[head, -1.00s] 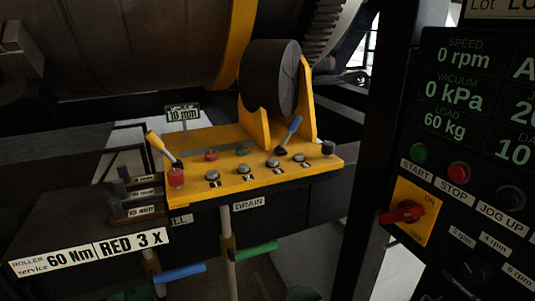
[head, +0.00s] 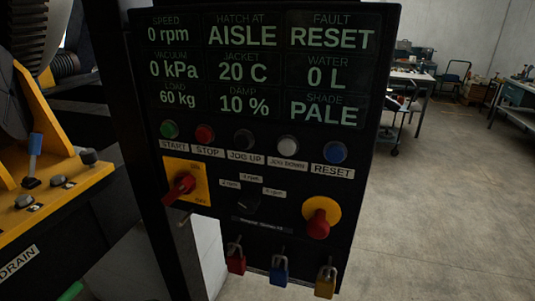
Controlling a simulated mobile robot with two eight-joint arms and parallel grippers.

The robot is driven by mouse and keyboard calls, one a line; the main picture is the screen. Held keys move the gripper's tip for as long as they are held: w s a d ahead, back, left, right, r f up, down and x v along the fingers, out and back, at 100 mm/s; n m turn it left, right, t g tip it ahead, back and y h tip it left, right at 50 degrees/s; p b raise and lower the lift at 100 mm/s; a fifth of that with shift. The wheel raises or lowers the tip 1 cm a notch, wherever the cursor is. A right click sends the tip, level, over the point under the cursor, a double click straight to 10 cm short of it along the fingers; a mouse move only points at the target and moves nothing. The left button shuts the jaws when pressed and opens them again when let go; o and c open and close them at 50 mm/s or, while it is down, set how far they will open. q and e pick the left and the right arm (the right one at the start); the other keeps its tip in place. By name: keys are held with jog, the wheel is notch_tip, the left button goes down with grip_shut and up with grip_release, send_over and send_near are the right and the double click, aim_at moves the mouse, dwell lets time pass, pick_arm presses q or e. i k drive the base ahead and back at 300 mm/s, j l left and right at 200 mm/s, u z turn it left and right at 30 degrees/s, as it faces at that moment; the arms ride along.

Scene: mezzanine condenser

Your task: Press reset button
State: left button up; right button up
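Nothing covers the button. Neither of my grippers shows in the head view.
Beside it are green start (head: 169,129), red stop (head: 205,133), dark jog up (head: 244,139) and pale jog down (head: 288,145) buttons. Below are a red rotary switch (head: 180,188), a red knob on yellow (head: 319,218) and padlocks (head: 280,268). Open floor (head: 440,210) lies right.

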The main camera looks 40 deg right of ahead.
aim_at(334, 154)
jog(key=z, duration=1.5)
